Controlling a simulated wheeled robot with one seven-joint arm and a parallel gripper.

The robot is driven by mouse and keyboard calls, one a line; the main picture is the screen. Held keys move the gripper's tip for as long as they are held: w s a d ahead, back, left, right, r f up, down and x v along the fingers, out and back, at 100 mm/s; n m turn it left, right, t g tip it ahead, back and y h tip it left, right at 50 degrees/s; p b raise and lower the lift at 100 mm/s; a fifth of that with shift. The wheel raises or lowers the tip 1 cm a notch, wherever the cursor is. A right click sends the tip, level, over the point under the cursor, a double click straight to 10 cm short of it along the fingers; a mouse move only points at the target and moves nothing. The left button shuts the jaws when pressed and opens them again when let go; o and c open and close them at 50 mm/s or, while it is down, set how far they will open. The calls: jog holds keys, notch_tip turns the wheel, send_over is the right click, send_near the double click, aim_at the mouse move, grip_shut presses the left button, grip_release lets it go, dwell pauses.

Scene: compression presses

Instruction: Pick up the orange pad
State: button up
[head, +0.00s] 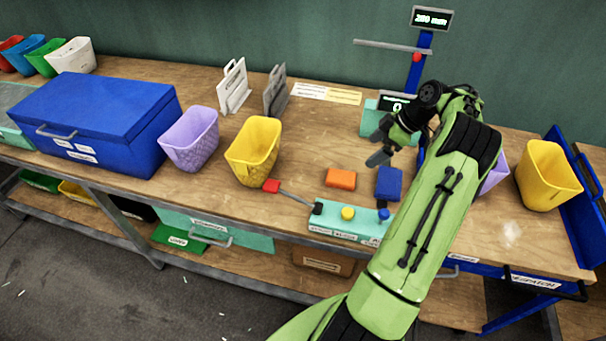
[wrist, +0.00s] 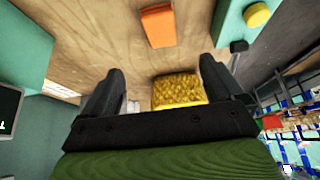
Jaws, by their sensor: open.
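The orange pad (head: 340,178) lies flat on the wooden bench, left of a blue pad (head: 388,183) and behind the teal control box (head: 345,222). In the wrist view the orange pad (wrist: 158,26) shows near the top, beyond my fingertips. My gripper (head: 378,146) is open and empty. It is above the bench, behind and to the right of the orange pad, and apart from it. In the wrist view its two fingers (wrist: 160,82) stand wide apart, with the yellow bin (wrist: 178,90) seen between them.
The control box has a yellow knob (head: 348,213) and a red-tipped lever (head: 271,186). A yellow bin (head: 253,150) and a purple bin (head: 190,140) stand to the left. A press with displays (head: 397,105) stands behind my gripper. Bare bench surrounds the orange pad on its left.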

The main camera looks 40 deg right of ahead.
aim_at(343, 177)
jog(key=b+x, duration=0.4)
jog(key=x, duration=1.1)
jog(key=shift+s+f, duration=0.1)
jog(key=shift+f, duration=0.3)
jog(key=shift+r, duration=0.1)
jog(key=c, duration=1)
